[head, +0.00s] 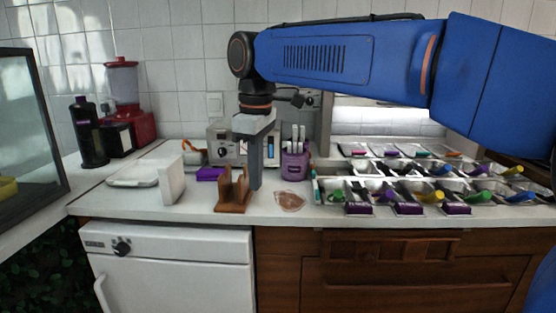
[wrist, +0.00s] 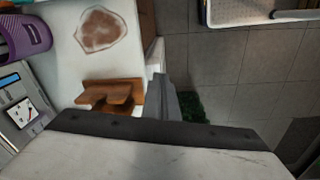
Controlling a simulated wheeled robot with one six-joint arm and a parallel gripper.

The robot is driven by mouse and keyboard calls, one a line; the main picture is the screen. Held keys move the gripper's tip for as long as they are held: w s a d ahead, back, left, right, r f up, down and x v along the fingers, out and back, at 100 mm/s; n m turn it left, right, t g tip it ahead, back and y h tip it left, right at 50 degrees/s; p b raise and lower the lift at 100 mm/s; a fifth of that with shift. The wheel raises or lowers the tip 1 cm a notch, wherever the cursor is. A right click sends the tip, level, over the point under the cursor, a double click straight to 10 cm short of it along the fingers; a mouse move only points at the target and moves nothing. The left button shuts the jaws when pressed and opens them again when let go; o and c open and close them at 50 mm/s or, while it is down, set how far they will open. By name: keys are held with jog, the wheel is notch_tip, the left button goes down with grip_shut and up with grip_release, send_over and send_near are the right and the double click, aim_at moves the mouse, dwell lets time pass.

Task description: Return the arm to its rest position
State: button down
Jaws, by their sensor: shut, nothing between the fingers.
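My gripper (head: 256,182) hangs straight down from my blue arm in the head view, over the counter. Its fingers are together with nothing between them. It is beside the brown wooden stand (head: 233,192), on its right side in the picture; I cannot tell whether they touch. In the wrist view my gripper (wrist: 168,100) shows as grey fingers, with the wooden stand (wrist: 108,94) to their left. My arm stretches across the upper right of the head view, above the topping trays.
A purple holder (head: 295,165) with white-handled utensils stands behind and to the right. A brown stain (head: 289,201) lies on the counter. Metal topping trays (head: 375,190) with coloured scoops fill the right. A white block (head: 171,181) and a tray (head: 133,175) stand left.

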jog(key=s+d+f+m+t, duration=0.1)
jog(key=s+d+f+m, duration=0.2)
jog(key=d, duration=0.5)
jog(key=s+d+f+m, duration=0.2)
jog(key=d, duration=0.5)
jog(key=s+d+f+m+t, duration=0.1)
jog(key=s+d+f+m, duration=0.2)
jog(key=d, duration=0.5)
jog(key=s+d+f+m+t, duration=0.2)
jog(key=s+d+f+m, duration=0.4)
jog(key=s+d+f, duration=0.5)
notch_tip(320, 180, down, 4)
jog(key=shift+s+r+m, duration=0.15)
jog(key=shift+s+m, duration=0.25)
jog(key=shift+s, duration=0.15)
